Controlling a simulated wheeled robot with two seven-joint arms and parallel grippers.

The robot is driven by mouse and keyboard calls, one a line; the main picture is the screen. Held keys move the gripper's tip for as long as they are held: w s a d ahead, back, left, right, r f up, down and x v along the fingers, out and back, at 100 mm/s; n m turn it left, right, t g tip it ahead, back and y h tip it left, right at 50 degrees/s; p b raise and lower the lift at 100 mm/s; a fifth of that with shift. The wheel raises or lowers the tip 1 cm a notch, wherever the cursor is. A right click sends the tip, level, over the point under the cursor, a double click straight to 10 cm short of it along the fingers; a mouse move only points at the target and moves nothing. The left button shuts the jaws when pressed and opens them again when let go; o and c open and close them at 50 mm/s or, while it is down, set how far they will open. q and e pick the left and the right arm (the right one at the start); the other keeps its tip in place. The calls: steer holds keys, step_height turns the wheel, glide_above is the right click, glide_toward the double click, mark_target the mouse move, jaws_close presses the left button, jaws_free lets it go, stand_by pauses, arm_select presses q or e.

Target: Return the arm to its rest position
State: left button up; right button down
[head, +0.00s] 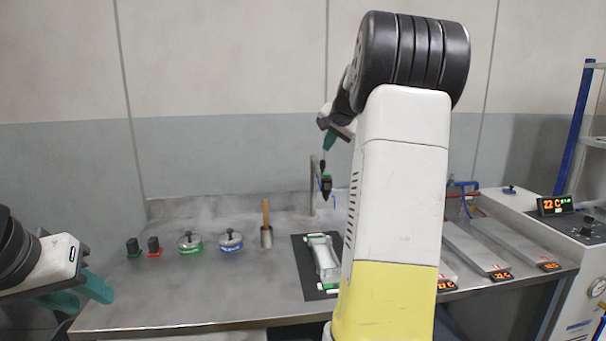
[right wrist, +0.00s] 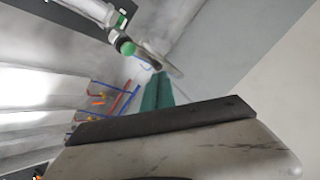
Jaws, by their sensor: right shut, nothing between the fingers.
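My right arm (head: 395,200), white and yellow with a black joint, stands raised in front of the bench in the head view. My right gripper (head: 329,140) is above the back of the bench, partly hidden behind the arm. In the right wrist view its teal fingers (right wrist: 157,92) are together with nothing between them. My left gripper (head: 84,292) is at the lower left, beside the bench's left end. Its two teal fingers look apart and empty.
The metal bench (head: 200,309) holds two black knobs, two lidded round pots (head: 231,241) and a wooden-handled tool (head: 266,225). A clear green-ended piece (head: 324,258) lies on a dark mat. Sloped plates (head: 477,246) and a display unit (head: 556,205) stand right. The front left bench is clear.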

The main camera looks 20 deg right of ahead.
steer(key=s+a+n+g+y, duration=0.1)
steer(key=s+a+n+y, duration=0.3)
steer(key=s+a, duration=1.3)
steer(key=s+a+f+n+g, duration=0.1)
steer(key=s+a+f+n, duration=0.2)
steer(key=s+a+f, duration=0.2)
steer(key=s+a+f+n+g, duration=0.1)
steer(key=s+a+f+n, duration=0.3)
steer(key=s, duration=0.8)
steer(key=shift+s+a+f+h, duration=0.25)
steer(key=shift+a+f+h, duration=0.05)
steer(key=shift+a+f, duration=0.5)
steer(key=shift+d+r, duration=0.1)
steer(key=shift+d, duration=0.05)
